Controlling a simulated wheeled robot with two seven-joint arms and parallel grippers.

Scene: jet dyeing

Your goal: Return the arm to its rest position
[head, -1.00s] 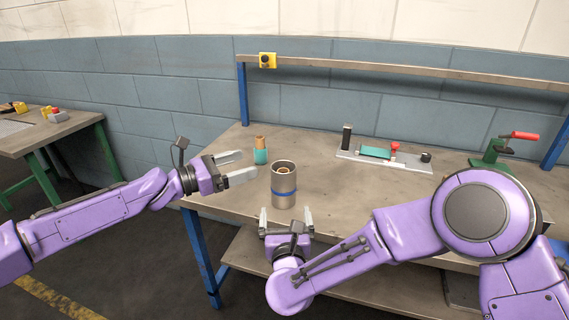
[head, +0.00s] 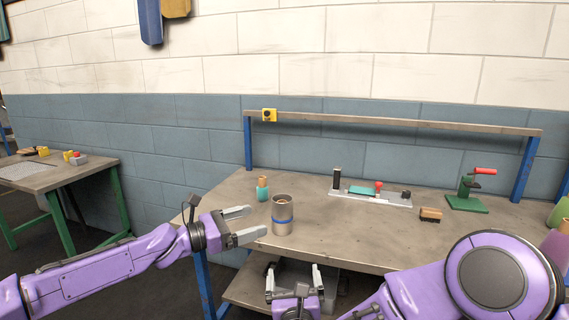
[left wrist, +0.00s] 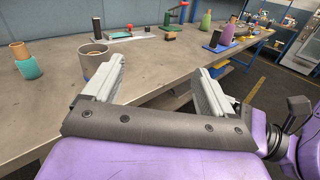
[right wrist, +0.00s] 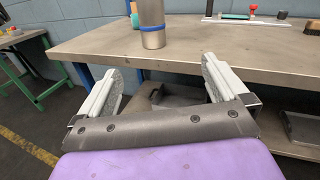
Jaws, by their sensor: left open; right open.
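My left gripper (head: 243,225) is open and empty, left of the steel cup at the table's left end. My right gripper (head: 293,277) is open and empty, low in front of the table's front edge. The steel cup (head: 282,219) with a blue band stands upright on the table (head: 345,239); something brownish shows inside its mouth. In the right wrist view the cup (right wrist: 151,20) stands beyond the open fingers, apart from them. In the left wrist view the cup (left wrist: 93,60) is beyond the left finger.
A teal bottle with a tan top (head: 262,189) stands behind the cup. A metal plate with a teal block and red knob (head: 370,195), a brush (head: 430,215) and a green clamp with red handle (head: 470,190) lie further right. A lower shelf (head: 250,292) sits beneath.

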